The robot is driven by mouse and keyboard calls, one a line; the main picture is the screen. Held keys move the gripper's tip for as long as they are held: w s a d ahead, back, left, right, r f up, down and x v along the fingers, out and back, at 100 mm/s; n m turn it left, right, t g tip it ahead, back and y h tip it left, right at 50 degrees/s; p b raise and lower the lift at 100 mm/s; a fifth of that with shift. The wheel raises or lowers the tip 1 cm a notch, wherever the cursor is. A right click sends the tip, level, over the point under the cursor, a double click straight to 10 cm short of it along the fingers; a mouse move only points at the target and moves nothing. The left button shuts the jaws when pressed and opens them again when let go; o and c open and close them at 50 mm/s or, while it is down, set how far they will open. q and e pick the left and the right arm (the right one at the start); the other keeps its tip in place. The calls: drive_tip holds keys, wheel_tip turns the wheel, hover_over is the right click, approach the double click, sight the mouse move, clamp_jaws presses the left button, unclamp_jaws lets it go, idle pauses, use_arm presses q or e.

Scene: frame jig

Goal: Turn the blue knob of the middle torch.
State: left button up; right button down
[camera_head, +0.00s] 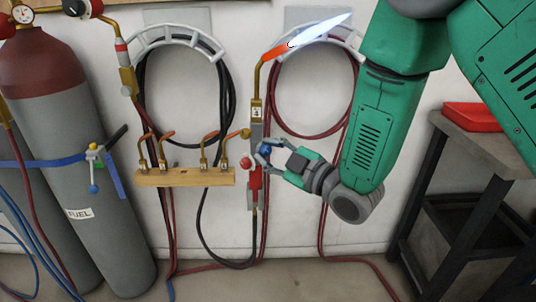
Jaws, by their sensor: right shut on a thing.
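The middle torch (256,130) hangs upright against the white wall, with a brass and grey body and a red lower part. Its copper tip bends up to the right and carries a lit blue-white flame (320,30). A red knob (245,163) sticks out on its left side. The blue knob (264,150) is on its right side, partly covered by my right gripper (266,153). The right gripper reaches in from the right, its fingers closed around the blue knob. My left gripper is not in view.
A wooden rack (185,178) with several brass fittings is left of the torch. Grey gas cylinders (85,180) stand at the left. Hoses (225,95) hang on wall hooks. A dark cart (470,150) with a red tray (472,117) stands at the right.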

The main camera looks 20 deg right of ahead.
drive_tip(key=shift+f+n, duration=0.15)
drive_tip(key=shift+n, duration=0.45)
drive_tip(key=c, duration=1.3)
unclamp_jaws()
drive_tip(key=v, duration=1.2)
